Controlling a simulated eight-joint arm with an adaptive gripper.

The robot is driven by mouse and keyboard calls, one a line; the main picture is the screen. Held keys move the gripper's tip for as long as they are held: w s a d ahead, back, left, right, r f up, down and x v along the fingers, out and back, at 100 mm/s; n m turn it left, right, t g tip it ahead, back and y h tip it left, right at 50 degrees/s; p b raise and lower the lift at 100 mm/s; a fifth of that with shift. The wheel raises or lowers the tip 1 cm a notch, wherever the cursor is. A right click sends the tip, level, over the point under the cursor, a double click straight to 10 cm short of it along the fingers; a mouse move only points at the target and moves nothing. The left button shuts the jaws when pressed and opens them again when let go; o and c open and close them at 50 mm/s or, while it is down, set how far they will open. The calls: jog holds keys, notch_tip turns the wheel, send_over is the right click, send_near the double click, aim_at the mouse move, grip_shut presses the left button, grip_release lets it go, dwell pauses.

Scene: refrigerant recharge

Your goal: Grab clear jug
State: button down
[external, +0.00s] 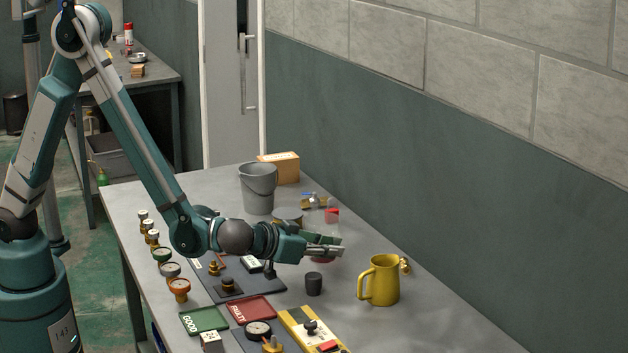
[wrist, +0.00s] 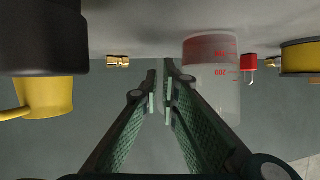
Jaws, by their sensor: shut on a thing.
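The clear jug (wrist: 213,75) has red markings and a reddish band; it appears upside down in the wrist view, just right of my fingertips. In the external view its reddish lower part (external: 322,260) shows faintly under my fingers, and the rest is hard to make out. My gripper (external: 328,247) reaches out low over the table; its fingers (wrist: 161,92) are almost together, with a narrow gap. They are shut on the jug, seemingly at its clear handle, which is barely visible between the pads.
A small black cup (external: 314,284) and a yellow pitcher (external: 384,280) stand nearby, in front and to the right. A grey bucket (external: 258,188) and a cardboard box (external: 279,168) stand behind. A red padlock (wrist: 249,63) is beside the jug.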

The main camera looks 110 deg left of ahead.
jog(key=shift+r, duration=0.2)
notch_tip(320, 180, up, 9)
jog(key=p, duration=0.2)
jog(key=shift+p, duration=0.3)
dwell(0.6)
jog(key=shift+r, duration=0.2)
dwell(0.8)
